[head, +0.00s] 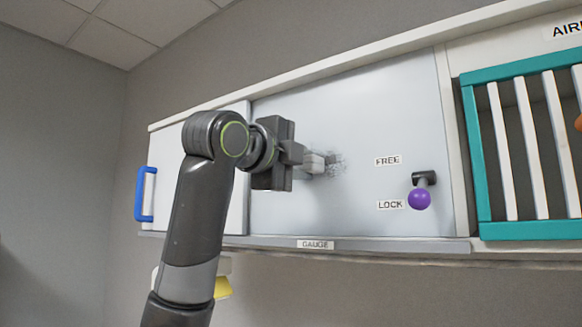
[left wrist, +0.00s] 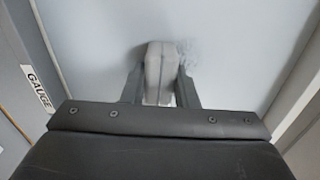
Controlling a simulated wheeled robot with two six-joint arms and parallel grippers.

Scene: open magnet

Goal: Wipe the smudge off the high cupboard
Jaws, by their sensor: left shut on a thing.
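The high cupboard's pale panel (head: 375,110) fills the middle of the head view. My left gripper (head: 305,165) is shut on a light grey block-like wiper (head: 318,163), which also shows between the fingers in the left wrist view (left wrist: 161,72). The wiper's far end is at the panel beside the smudge's left part and hides some of it. I cannot tell whether it touches. My right gripper is not in view.
A purple-knobbed lever (head: 419,198) sits right of the smudge, by FREE and LOCK labels. A teal-framed rack (head: 471,150) with white bars is at the right. A blue handle (head: 145,194) is at the left. A ledge (head: 390,245) with a GAUGE label runs below.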

